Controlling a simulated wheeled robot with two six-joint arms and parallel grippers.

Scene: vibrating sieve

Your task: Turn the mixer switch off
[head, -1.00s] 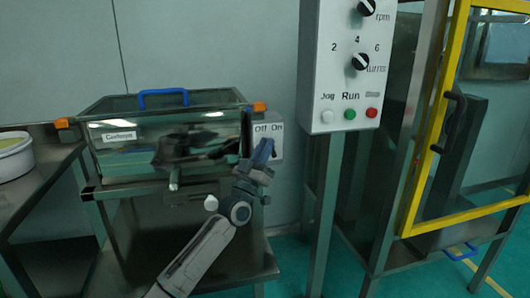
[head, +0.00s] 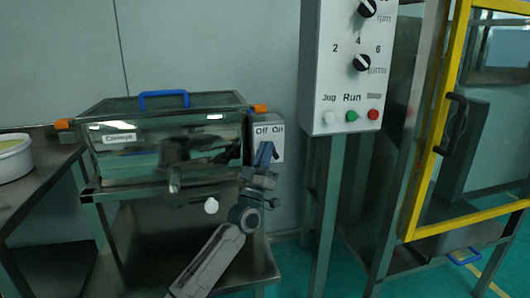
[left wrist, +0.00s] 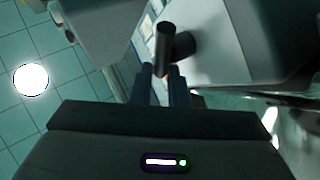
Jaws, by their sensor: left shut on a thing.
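The mixer (head: 165,145) is a clear-fronted metal box with a blue lid handle, at the left in the head view. Its grey switch box (head: 277,142), marked Off and On, is fixed at its right side. My left gripper (head: 264,155) is at the front of this box, below the labels. In the left wrist view, the dark switch lever (left wrist: 165,45) stands between the two fingertips (left wrist: 160,78), and the gripper is shut on it. The head view shows the lever mostly hidden by the fingers, so its exact setting is hard to tell. My right gripper is out of view.
A white control panel (head: 343,75) with knobs and Jog and Run buttons stands to the right. Further right is a yellow-framed door (head: 433,120) with a black handle. A white tub (head: 14,160) sits at the far left. Green floor shows between the stands.

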